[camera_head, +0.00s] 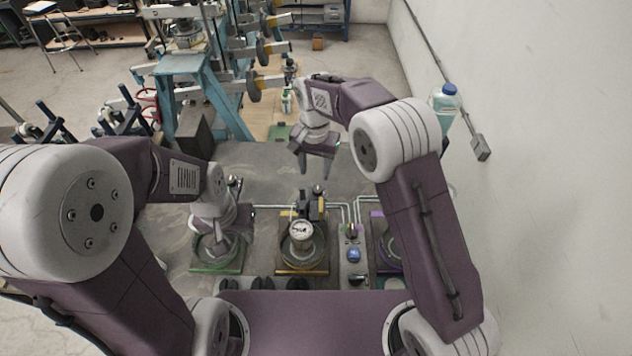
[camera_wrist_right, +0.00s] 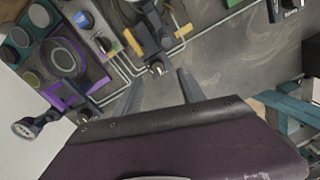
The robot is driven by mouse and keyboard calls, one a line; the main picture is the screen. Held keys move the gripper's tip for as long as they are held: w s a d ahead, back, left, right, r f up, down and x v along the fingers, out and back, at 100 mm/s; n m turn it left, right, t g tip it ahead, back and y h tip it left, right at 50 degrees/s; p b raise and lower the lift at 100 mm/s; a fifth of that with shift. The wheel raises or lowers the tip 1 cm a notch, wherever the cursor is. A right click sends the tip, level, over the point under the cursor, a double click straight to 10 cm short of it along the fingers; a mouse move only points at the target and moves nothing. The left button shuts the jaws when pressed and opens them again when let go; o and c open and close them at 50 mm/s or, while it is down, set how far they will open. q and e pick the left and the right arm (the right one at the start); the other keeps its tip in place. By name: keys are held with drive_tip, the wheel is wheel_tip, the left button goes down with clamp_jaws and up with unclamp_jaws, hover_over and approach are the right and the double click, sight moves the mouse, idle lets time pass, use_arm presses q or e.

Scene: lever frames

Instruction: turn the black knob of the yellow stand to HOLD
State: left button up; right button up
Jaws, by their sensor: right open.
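The yellow stand (camera_head: 302,271) has a yellow-edged base and a round gauge at the centre of the bench in the head view. A small dark knob with a pale top (camera_head: 318,190) stands at its far side; it also shows in the right wrist view (camera_wrist_right: 157,68), just beyond the fingers. I cannot read any HOLD mark or the knob's setting. My right gripper (camera_head: 316,168) is open and empty, pointing down above and beyond the stand, apart from the knob. My left gripper (camera_head: 216,238) hangs over the green stand; its fingers are unclear.
A green-edged stand (camera_head: 215,269) is to the left and a purple-edged stand (camera_wrist_right: 65,60) to the right. Between yellow and purple is a panel with a blue knob (camera_head: 354,255). Pipes run across the bench. A bottle (camera_head: 444,105) is near the right wall.

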sight(317, 189)
drive_tip(key=f, duration=0.3)
drive_tip(key=f+p, duration=0.1)
drive_tip(key=f, duration=0.1)
drive_tip(key=d+f+p, duration=0.1)
drive_tip(key=f, duration=0.2)
drive_tip(key=shift+w+f, duration=0.25)
drive_tip(key=shift+f, duration=0.1)
drive_tip(key=shift+s+a+f, duration=0.15)
drive_tip(key=shift+a, duration=0.1)
drive_tip(key=shift+d, duration=0.15)
drive_tip(key=shift+c, duration=1)
drive_tip(key=c, duration=0.5)
clamp_jaws()
